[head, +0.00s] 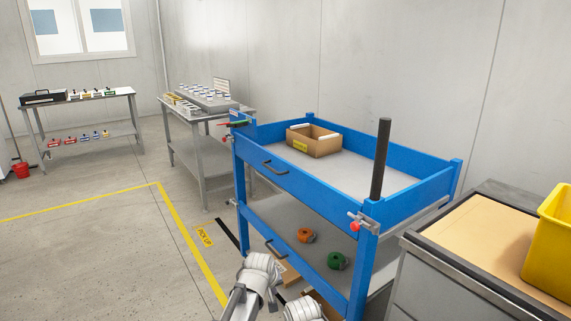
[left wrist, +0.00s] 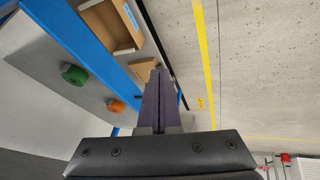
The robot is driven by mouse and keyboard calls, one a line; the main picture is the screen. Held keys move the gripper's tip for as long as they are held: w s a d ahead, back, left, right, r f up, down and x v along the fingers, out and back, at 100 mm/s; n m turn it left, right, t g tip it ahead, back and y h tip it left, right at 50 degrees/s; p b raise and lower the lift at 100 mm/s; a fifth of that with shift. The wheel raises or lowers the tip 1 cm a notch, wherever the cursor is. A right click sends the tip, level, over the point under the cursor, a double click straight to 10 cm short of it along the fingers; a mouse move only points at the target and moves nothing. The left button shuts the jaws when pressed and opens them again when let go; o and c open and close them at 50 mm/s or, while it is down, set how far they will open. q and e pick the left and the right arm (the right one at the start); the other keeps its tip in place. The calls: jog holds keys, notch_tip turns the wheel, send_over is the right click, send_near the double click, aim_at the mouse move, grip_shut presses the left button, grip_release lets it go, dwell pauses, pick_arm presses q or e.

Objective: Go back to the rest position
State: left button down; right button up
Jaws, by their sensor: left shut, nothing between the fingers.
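My left gripper (left wrist: 157,80) shows in the left wrist view with its dark fingers together and nothing between them. In the head view, white arm parts of mine (head: 262,268) rise from the bottom edge, in front of the blue cart (head: 310,205); the fingers cannot be made out there. My right gripper is not seen in either view.
The cart carries an open cardboard box (head: 314,141) on top and an orange roll (head: 306,235) and a green roll (head: 338,261) on its lower shelf. A yellow bin (head: 550,240) stands at right. Open floor (head: 100,250) lies left.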

pick_arm(q)
jog(key=s+a+f+m+g+y, duration=0.1)
jog(key=s+a+m+g, duration=0.1)
jog(key=s+a, duration=0.65)
jog(key=s+a+f+m+g, duration=0.1)
jog(key=s+a+m+g, duration=0.3)
jog(key=s, duration=0.7)
jog(key=s+d+m+y, duration=0.2)
jog(key=s+d, duration=0.3)
jog(key=d, duration=0.5)
notch_tip(320, 180, up, 30)
jog(key=p, duration=3)
jog(key=shift+f+h, duration=0.15)
jog(key=shift+h, duration=0.15)
jog(key=shift+d, duration=0.1)
